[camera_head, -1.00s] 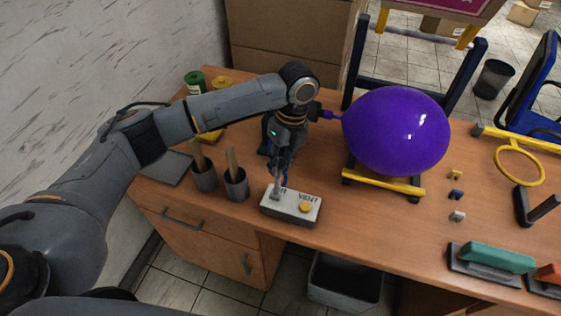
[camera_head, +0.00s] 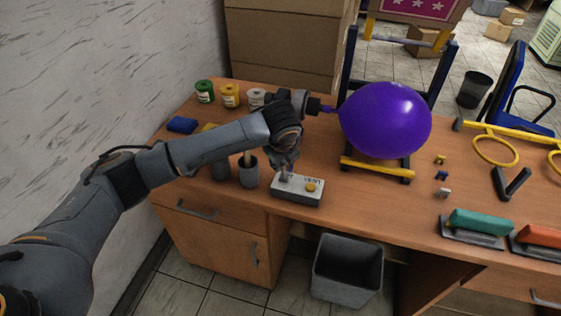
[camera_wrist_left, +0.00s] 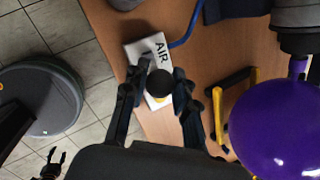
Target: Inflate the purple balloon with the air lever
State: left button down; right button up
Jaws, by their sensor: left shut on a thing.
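The purple balloon (camera_head: 386,120) is large and round, its neck on a dark nozzle (camera_head: 315,105) at its left; it also shows in the left wrist view (camera_wrist_left: 280,125). The air control box (camera_head: 298,190) is pale, with a yellow vent button (camera_head: 311,187). My left gripper (camera_head: 286,170) is over the box's left end. In the left wrist view its fingers (camera_wrist_left: 157,92) are shut around the dark round knob of the air lever (camera_wrist_left: 158,83). The fingers and wrist hide much of the lever in the head view. A small dark claw, apparently my right gripper (camera_wrist_left: 51,164), shows at lower left.
Two grey cups (camera_head: 249,173) stand left of the box. Paint jars (camera_head: 230,95) and a blue block (camera_head: 182,125) are behind them. The yellow-and-dark stand (camera_head: 373,171) is by the balloon. Green (camera_head: 480,223) and orange-red stamps (camera_head: 540,236) lie at right. A bin (camera_head: 347,270) is below.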

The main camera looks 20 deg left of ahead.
pick_arm(q)
jog(key=shift+s+a+t, duration=0.1)
jog(key=shift+s+t, duration=0.25)
jog(key=shift+t, duration=0.35)
jog(key=s+t, duration=0.1)
jog(key=s+f+t+b, duration=0.1)
jog(key=t, duration=0.1)
jog(key=s+t, duration=0.1)
jog(key=shift+f, duration=0.3)
pick_arm(e)
jog(key=shift+w+f, duration=0.25)
jog(key=shift+w, duration=0.3)
jog(key=shift+w+f, duration=0.25)
jog(key=shift+w, duration=0.3)
pick_arm(q)
jog(key=shift+s+f, duration=0.1)
pick_arm(e)
jog(key=shift+w, duration=0.4)
pick_arm(q)
jog(key=c, duration=1)
grip_release()
pick_arm(e)
jog(key=shift+d, duration=0.15)
pick_arm(q)
jog(key=v, duration=1.2)
jog(key=shift+s+f, duration=0.1)
jog(key=shift+f, duration=0.05)
pick_arm(e)
jog(key=shift+a, duration=0.2)
